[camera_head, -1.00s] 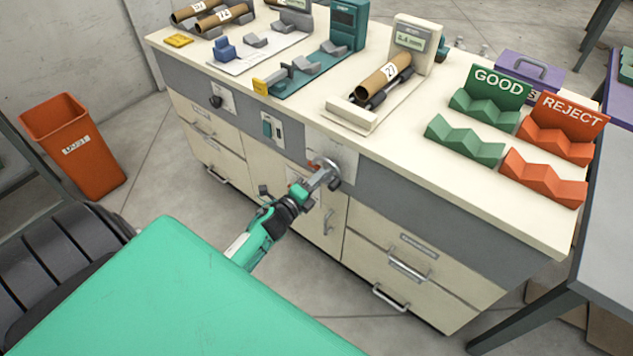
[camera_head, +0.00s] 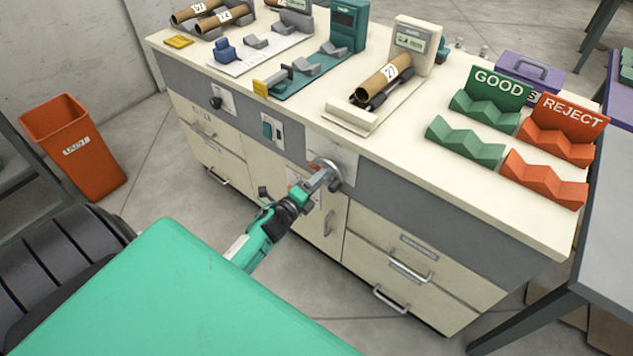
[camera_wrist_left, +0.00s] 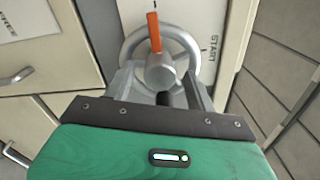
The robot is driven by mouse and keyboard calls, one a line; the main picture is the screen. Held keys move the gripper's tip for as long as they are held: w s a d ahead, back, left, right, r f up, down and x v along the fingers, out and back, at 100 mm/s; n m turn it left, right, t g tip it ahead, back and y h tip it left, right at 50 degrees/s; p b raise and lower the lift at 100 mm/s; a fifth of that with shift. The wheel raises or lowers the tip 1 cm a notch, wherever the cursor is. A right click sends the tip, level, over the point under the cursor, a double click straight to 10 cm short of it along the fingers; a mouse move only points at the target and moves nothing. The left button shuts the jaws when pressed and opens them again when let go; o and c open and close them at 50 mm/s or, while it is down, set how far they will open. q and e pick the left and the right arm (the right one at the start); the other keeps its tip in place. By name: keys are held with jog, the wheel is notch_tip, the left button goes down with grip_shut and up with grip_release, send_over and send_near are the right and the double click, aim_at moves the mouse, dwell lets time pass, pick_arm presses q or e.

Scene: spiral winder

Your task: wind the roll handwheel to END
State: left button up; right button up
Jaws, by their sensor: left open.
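The roll handwheel (camera_head: 326,163) is a grey metal ring on a pale plate (camera_head: 345,160) on the front of the cream bench. In the left wrist view the handwheel (camera_wrist_left: 186,40) has an orange pointer (camera_wrist_left: 154,32) aimed toward the top of the picture and a round grey knob (camera_wrist_left: 160,71). My left gripper (camera_head: 326,180) is at the wheel. In its wrist view the left gripper (camera_wrist_left: 160,88) is open, with one finger on each side of the knob; contact cannot be told. START is printed on the plate to the right; no END mark is readable. My right gripper is not in view.
Drawers and handles (camera_head: 390,300) lie below the wheel, and a switch plate (camera_head: 272,130) is left of it. On the benchtop are a roll on a scale (camera_head: 381,78), green GOOD racks (camera_head: 465,142) and orange REJECT racks (camera_head: 545,178). An orange bin (camera_head: 75,150) stands left.

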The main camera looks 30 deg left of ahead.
pick_arm(q)
jog(key=s+a+b, duration=0.1)
jog(key=s, duration=1.2)
jog(key=shift+s, duration=0.3)
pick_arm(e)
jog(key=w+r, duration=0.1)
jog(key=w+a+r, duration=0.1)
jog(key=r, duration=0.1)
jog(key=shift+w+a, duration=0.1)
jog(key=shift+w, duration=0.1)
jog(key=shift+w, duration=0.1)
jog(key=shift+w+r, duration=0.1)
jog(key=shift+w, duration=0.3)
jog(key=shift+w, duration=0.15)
